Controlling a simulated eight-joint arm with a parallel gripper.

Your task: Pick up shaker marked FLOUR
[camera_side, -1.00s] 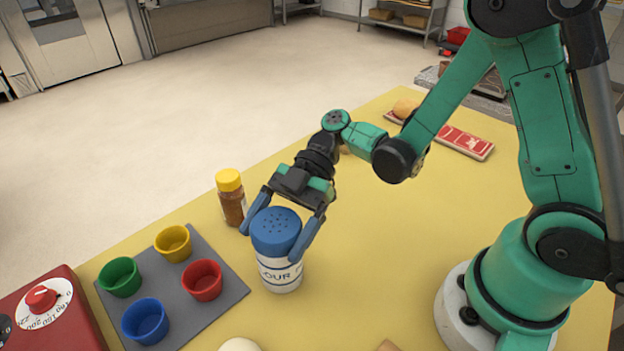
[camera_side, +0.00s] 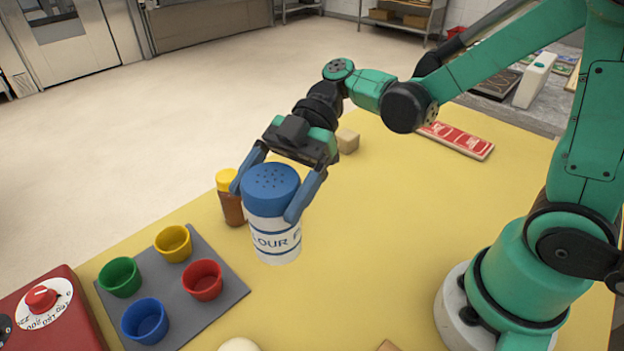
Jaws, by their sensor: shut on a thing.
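The flour shaker (camera_side: 275,238) is a white cylinder with blue lettering, partly readable as "LOUR F", and a blue perforated cap. My gripper (camera_side: 277,200) is shut on it, with one blue finger on each side of the cap and upper body. The shaker is nearly upright and looks held above the yellow table (camera_side: 400,260). The first letter of its label is out of sight.
A brown shaker with a yellow cap (camera_side: 229,205) stands close behind left. A grey mat (camera_side: 222,318) holds several coloured cups. A red box with a dial (camera_side: 42,298) is at lower left.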

